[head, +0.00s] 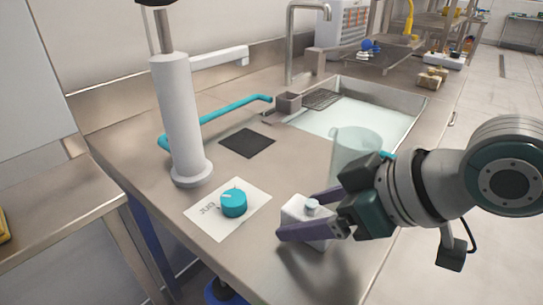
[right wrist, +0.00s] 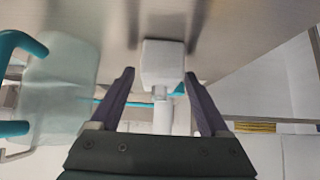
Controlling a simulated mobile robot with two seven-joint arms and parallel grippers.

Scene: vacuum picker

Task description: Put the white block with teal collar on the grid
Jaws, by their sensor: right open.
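A white block (head: 295,211) with a small pale round knob on top stands on the counter near its front edge. In the right wrist view the white block (right wrist: 163,62) shows between and just beyond the fingertips. I cannot make out a clear teal collar on it. My right gripper (head: 297,217) is open, its purple fingers on either side of the block. The right wrist view shows a gap on each side, so it holds nothing. A dark square (head: 247,142) lies flat behind; a wire grid (head: 322,98) lies by the sink. My left gripper is out of view.
A teal knob (head: 233,203) sits on a white card (head: 203,225) left of the block. A white column (head: 181,120) and teal pipe (head: 220,119) stand behind. A clear jug (head: 353,150) is close beside my right gripper, before the sink (head: 424,100).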

